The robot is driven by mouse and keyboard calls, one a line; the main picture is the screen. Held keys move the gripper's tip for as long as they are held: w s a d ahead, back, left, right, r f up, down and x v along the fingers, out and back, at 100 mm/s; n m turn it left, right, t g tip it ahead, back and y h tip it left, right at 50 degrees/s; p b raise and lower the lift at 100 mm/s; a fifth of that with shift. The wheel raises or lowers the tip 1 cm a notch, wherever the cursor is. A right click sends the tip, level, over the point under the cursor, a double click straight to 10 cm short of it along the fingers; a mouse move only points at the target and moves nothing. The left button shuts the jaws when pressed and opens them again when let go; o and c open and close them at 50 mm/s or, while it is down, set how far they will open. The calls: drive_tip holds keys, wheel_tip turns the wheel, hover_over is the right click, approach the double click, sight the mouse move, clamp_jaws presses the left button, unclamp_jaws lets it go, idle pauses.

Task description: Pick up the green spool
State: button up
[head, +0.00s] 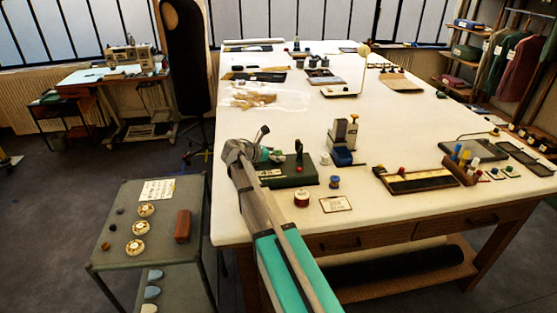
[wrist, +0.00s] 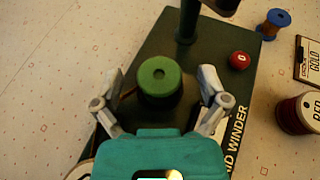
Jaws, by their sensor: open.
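The green spool (wrist: 160,80) stands on the dark green base (wrist: 212,75) of a machine lettered "...ID WINDER" in the wrist view. My gripper (wrist: 163,76) is open, with one grey finger to the left of the spool and one to the right. Gaps show on both sides, so neither finger appears to touch it. I cannot tell how far the fingertips are above the base. In the head view my gripper (head: 270,155) is over the left part of the winder base (head: 290,175), and I cannot make out the green spool there.
A dark post (wrist: 187,22) and a red knob (wrist: 240,60) rise from the base beyond the spool. A red spool (wrist: 300,114), a blue spool (wrist: 273,24) and a "GOLD" card (wrist: 308,60) lie to the right. The white table (wrist: 60,60) is bare left of the base.

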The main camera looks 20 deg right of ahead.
drive_tip(key=shift+d+f, duration=0.1)
drive_tip(key=shift+d, duration=0.1)
drive_tip(key=shift+c, duration=0.3)
drive_tip(key=c, duration=1)
wheel_tip(320, 180, up, 3)
drive_tip(key=p, duration=0.3)
drive_tip(key=s+r+p, duration=0.3)
drive_tip(key=s, duration=0.1)
drive_tip(key=s+r+p, duration=0.3)
drive_tip(key=s, duration=0.2)
drive_tip(key=s+d+r+p, duration=0.1)
drive_tip(key=s+r+p, duration=0.3)
drive_tip(key=s, duration=0.1)
drive_tip(key=shift+d, duration=0.1)
